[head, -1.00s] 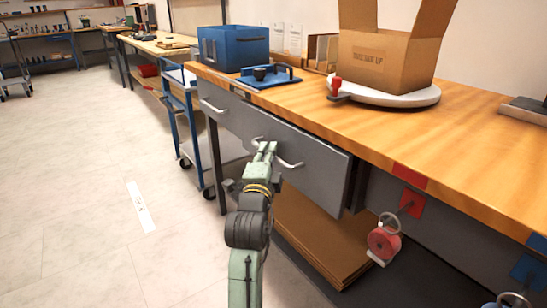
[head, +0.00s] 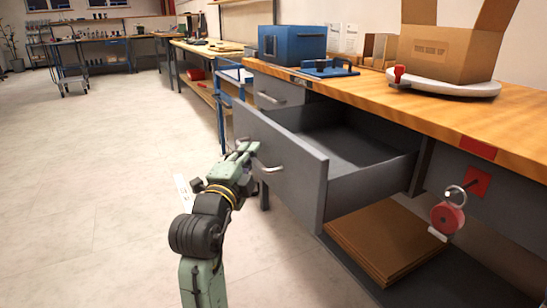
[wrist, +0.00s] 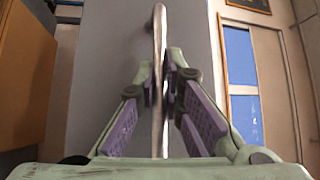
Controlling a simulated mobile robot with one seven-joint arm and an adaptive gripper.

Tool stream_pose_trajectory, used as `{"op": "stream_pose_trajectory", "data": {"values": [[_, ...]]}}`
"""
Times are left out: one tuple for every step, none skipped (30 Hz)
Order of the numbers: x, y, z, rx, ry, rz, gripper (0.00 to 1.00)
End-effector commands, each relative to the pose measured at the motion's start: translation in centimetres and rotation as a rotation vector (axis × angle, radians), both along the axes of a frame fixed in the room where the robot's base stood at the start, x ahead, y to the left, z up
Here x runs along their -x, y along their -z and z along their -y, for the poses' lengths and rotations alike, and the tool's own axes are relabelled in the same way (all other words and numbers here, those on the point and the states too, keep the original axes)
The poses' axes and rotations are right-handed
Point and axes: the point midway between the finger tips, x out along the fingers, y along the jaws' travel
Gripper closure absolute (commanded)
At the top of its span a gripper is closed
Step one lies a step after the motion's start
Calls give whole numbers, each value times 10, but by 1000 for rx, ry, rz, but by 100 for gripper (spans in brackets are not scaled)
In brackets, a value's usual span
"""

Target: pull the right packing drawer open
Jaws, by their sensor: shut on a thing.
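The right packing drawer (head: 285,165) is a grey drawer standing well out from the bench, and its inside shows bare grey. Its metal bar handle (head: 272,168) is on the front panel. My gripper (head: 245,150) is shut on the handle near its left end. In the wrist view the handle (wrist: 159,40) runs upright between the purple-padded fingers of my gripper (wrist: 165,95), with the grey drawer front (wrist: 115,70) behind it. The left drawer (head: 280,93) is shut.
The wooden bench top (head: 400,108) carries a blue bin (head: 292,44), a blue fixture (head: 328,68) and an open carton (head: 445,50) on a white turntable (head: 440,87). A red tape reel (head: 447,217) hangs at the right. Flat cardboard (head: 385,240) lies below. The floor (head: 110,150) at left is clear.

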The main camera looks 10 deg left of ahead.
Motion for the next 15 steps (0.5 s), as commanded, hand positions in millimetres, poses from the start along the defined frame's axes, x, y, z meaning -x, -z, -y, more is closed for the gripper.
{"op": "stream_pose_trajectory", "data": {"values": [[5, 3, -9, 1, -4, 0, 100], [8, 2, -12, 2, -4, 0, 100], [10, 2, -16, 1, -4, -1, 100], [12, 2, -19, 2, -3, -2, 100], [14, 2, -21, 2, -4, -2, 100], [16, 2, -24, 2, -4, -2, 100], [17, 1, -25, 3, -2, -2, 100], [18, 1, -26, 3, -1, -2, 100], [19, 1, -27, 3, -1, -2, 100], [19, 1, -28, 3, -1, -2, 100], [20, 1, -29, 3, -1, -3, 100], [20, 1, -29, 3, -1, -3, 100], [20, 1, -29, 3, -1, -3, 100], [20, 0, -29, 3, -1, -3, 100], [20, 0, -29, 3, -1, -3, 100]]}}
